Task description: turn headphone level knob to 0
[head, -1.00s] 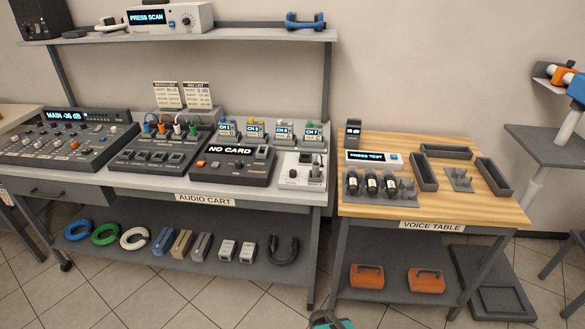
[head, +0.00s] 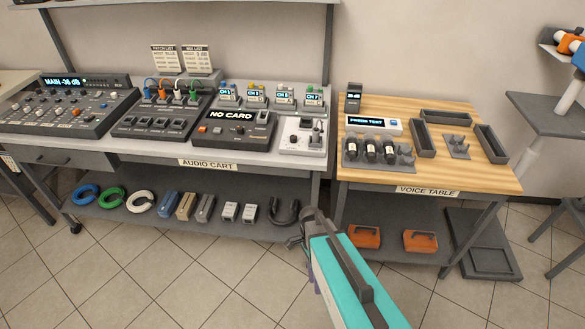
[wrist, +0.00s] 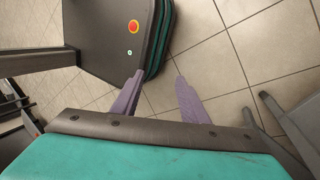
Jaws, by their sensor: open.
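A small white unit (head: 303,148) stands at the right end of the audio cart's top. A small dark knob (head: 293,138) shows on its face, with a dark toggle-like part beside it. It may be the headphone level knob; its label and pointer are too small to read. My gripper (wrist: 160,75) shows in the wrist view with two purple fingers apart and nothing between them, over the tiled floor. In the head view my teal arm is low in front of the gap between cart and voice table, well below and away from the white unit.
The audio cart (head: 160,148) also bears a mixer (head: 60,125), a patch unit (head: 150,125) and a "NO CARD" unit (head: 230,130). Its lower shelf holds coiled cables and a dark U-shaped item (head: 285,214). The voice table (head: 470,180) stands right. Floor in front is clear.

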